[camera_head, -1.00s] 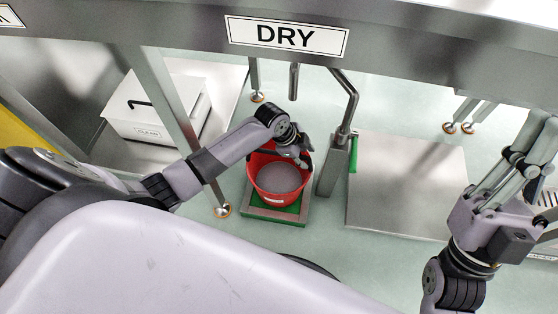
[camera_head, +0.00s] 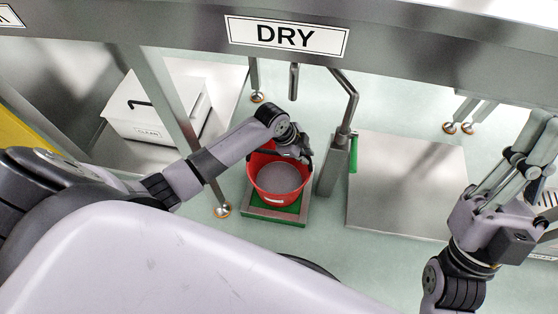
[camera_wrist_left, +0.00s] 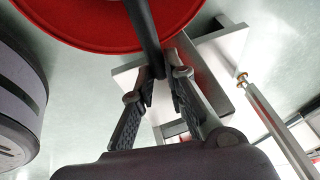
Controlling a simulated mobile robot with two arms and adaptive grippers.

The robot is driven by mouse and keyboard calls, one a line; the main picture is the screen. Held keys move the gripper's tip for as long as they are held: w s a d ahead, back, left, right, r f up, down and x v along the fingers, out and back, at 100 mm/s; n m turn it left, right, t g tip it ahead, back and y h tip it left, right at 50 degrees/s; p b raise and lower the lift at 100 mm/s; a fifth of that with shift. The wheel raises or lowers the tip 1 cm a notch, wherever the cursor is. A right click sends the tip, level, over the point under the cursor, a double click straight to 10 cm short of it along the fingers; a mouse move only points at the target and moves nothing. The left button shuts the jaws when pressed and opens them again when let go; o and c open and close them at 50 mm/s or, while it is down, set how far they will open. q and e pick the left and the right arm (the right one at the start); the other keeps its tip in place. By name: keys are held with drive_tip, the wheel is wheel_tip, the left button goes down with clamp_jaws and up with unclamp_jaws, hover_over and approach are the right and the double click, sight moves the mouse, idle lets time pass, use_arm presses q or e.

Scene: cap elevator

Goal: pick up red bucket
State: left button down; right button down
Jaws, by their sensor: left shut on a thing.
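The red bucket (camera_head: 279,184) stands upright on the green-topped tray (camera_head: 257,211) under the DRY bench, with a grey surface visible inside it. My left gripper (camera_head: 304,157) is at the bucket's back right rim. In the left wrist view the left gripper (camera_wrist_left: 160,85) is shut on the bucket's dark handle (camera_wrist_left: 142,28), which passes between its fingers. The bucket's red rim (camera_wrist_left: 80,43) shows beyond it. My right gripper (camera_head: 532,145) is at the right, open and empty, far from the bucket.
A bench edge with a DRY sign (camera_head: 287,37) runs above. A metal post (camera_head: 334,165) with a green grip stands just right of the bucket. A white CLEAN box (camera_head: 155,108) sits at the left. A bare metal plate (camera_head: 405,185) lies to the right.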

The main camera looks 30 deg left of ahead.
idle(0.5)
use_arm(q)
drive_tip(key=shift+w+r, duration=0.15)
drive_tip(key=shift+r, duration=0.05)
